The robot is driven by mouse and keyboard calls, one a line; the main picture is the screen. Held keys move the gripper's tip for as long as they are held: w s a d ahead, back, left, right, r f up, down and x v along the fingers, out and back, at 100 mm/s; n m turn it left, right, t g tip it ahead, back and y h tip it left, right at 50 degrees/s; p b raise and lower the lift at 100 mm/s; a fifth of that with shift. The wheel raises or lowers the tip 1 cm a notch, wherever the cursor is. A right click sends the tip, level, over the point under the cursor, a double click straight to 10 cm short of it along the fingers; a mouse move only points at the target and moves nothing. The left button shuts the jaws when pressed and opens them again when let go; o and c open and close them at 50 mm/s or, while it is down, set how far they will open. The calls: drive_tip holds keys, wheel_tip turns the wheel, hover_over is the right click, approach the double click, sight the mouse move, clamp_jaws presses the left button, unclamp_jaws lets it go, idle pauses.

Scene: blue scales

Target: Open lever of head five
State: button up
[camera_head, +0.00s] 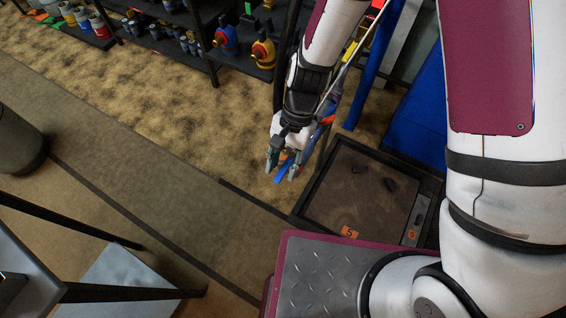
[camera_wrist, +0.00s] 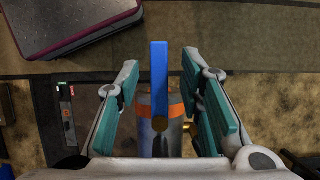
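A narrow blue lever (camera_wrist: 159,75) runs lengthwise between the two teal fingers of my gripper (camera_wrist: 160,65) in the wrist view. The fingers stand apart, with a gap on each side of the lever. Under the lever is a grey head with an orange band (camera_wrist: 146,101), partly hidden by the lever and my gripper. In the camera_head view my gripper (camera_head: 283,170) points down, and the blue lever (camera_head: 281,179) shows at its fingers.
The dark scale platform (camera_head: 335,205) lies to the right of my gripper. A blue post (camera_head: 372,75) and a blue panel (camera_head: 420,115) stand behind. Shelves (camera_head: 170,15) with several small items are at the back. Open floor (camera_head: 150,150) lies to the left.

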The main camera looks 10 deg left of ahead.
sight(292, 155)
drive_tip(key=v, duration=1.2)
idle(0.5)
drive_tip(key=d+r+n+t, duration=0.1)
drive_tip(key=d+r+t, duration=0.1)
drive_tip(key=d+r, duration=0.65)
drive_tip(key=s+d+r+n+t+h, duration=0.1)
drive_tip(key=s+d+r+n+t, duration=0.1)
drive_tip(key=s+d+r, duration=0.6)
drive_tip(key=s+d+r+n+t+h, duration=0.15)
drive_tip(key=s+d+r, duration=0.25)
drive_tip(key=s+d, duration=0.45)
wheel_tip(292, 155, up, 16)
drive_tip(key=s+a+t+p, duration=0.1)
drive_tip(key=t+p, duration=0.2)
drive_tip(key=p, duration=1.1)
drive_tip(key=shift+a+r+y, duration=0.15)
drive_tip(key=shift+a+y, duration=0.15)
drive_tip(key=shift+y, duration=0.15)
